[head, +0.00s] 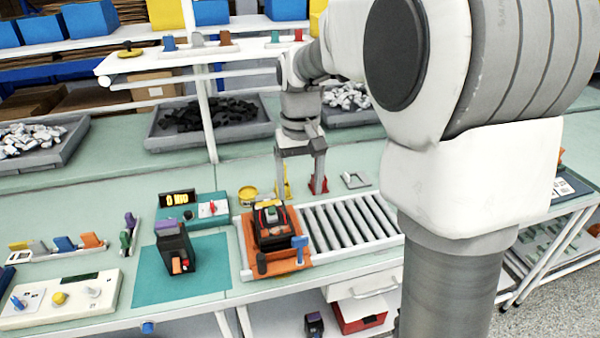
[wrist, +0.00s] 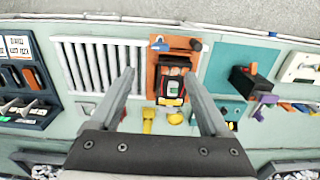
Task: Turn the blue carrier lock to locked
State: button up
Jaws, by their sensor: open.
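The blue carrier lock (head: 299,243) is a small upright handle at the front right corner of the orange carrier (head: 287,264). It also shows in the wrist view (wrist: 159,45), near the carrier's top left corner. I cannot tell its exact setting. A black breaker (head: 269,230) sits in the carrier, at the left end of the roller conveyor. My gripper (head: 301,190) is open and empty, raised behind the carrier in the head view. In the wrist view my gripper (wrist: 160,78) has its fingers spread to either side of the carrier, apart from the lock.
The roller conveyor (head: 345,224) runs right from the carrier. A black device (head: 174,250) stands on a teal mat (head: 153,287) to the left. A teal display unit (head: 190,208) and a yellow round thing (head: 248,194) are behind. A dark knob (head: 262,263) stands at the carrier's front left.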

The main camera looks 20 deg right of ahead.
jog(key=shift+r, duration=1.2)
jog(key=s+r+t, duration=0.2)
jog(key=s+t, duration=0.3)
jog(key=s, duration=1.5)
jog(key=shift+s+a+r+t, duration=0.2)
jog(key=shift+a+r+t, duration=0.1)
jog(key=shift+r, duration=0.1)
